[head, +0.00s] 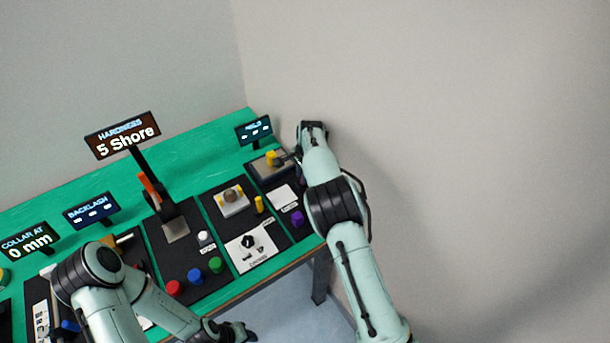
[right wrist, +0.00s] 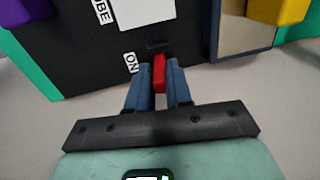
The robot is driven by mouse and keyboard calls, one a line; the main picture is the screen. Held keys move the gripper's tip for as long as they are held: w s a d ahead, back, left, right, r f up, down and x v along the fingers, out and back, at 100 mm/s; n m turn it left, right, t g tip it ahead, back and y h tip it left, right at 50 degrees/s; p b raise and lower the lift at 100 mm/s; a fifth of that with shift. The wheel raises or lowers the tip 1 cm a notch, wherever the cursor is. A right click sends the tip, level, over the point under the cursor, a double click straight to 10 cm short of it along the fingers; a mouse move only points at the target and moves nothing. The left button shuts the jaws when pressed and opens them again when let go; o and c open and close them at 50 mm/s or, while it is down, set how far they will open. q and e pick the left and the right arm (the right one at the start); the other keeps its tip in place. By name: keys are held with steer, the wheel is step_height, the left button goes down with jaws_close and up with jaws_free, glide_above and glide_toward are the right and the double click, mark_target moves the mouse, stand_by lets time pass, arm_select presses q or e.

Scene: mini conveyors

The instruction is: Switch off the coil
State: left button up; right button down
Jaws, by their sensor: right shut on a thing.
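In the right wrist view, a small red switch lever (right wrist: 159,72) stands at the edge of a black panel, beside a white ON label (right wrist: 131,63). The blue fingers of my right gripper (right wrist: 160,80) are shut on this lever from both sides. In the head view my right arm reaches the far right end of the bench and mostly hides this spot. A yellow part (head: 273,158) sits on a grey plate there; I cannot tell for sure that it is the coil. My left gripper (head: 232,331) is low at the bottom edge, and its jaws are unclear.
The right panel also has a white pad (head: 284,198) and a purple knob (head: 297,218). A small display (head: 253,131) with dashes stands behind it. Red, blue and green buttons (head: 195,276) and a hardness display (head: 122,136) are further left. A wall is close behind the bench.

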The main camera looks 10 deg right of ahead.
steer(key=shift+w+a+g+h, duration=0.25)
steer(key=shift+w+g, duration=0.2)
steer(key=shift+g, duration=0.55)
stand_by(0.3)
steer(key=c, duration=1.1)
jaws_free()
